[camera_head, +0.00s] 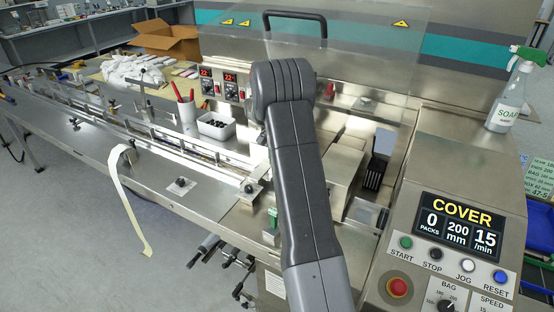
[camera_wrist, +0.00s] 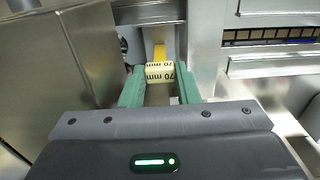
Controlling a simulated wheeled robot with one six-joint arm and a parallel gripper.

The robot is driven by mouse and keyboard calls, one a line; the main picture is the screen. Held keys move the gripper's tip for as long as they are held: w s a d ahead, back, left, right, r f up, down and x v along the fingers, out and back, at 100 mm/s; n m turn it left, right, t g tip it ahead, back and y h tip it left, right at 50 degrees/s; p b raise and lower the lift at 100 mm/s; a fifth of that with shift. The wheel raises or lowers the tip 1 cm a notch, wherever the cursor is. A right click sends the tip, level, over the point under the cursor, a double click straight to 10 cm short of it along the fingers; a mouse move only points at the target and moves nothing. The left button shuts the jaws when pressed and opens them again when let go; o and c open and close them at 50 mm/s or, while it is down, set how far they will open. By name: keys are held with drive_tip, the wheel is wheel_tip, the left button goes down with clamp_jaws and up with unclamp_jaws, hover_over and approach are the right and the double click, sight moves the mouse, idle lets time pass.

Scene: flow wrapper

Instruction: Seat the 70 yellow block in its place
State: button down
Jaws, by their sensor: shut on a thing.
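The yellow block (camera_wrist: 159,73) marked "70 mm" shows in the wrist view. My gripper (camera_wrist: 160,83) has its two green fingers on either side of the block and is shut on it. The block is close to metal machine surfaces, with a narrow yellow strip (camera_wrist: 159,52) just beyond it. I cannot tell whether the block touches the machine. In the head view my arm hides the block, and I cannot make out the gripper clearly there.
The control panel (camera_head: 456,232) reads COVER, 0 packs, 200 mm, 15/min. A clear cover (camera_head: 350,60) with a black handle stands raised behind my arm. A soap bottle (camera_head: 508,95) stands at the right.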

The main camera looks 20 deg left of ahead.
drive_tip(key=c, duration=1)
unclamp_jaws()
drive_tip(key=shift+f, duration=0.1)
wheel_tip(320, 180, up, 14)
drive_tip(key=shift+a+b, duration=0.15)
drive_tip(key=shift+b, duration=0.9)
drive_tip(key=shift+f, duration=0.1)
drive_tip(key=shift+f+p, duration=0.5)
drive_tip(key=shift+f, duration=3.45)
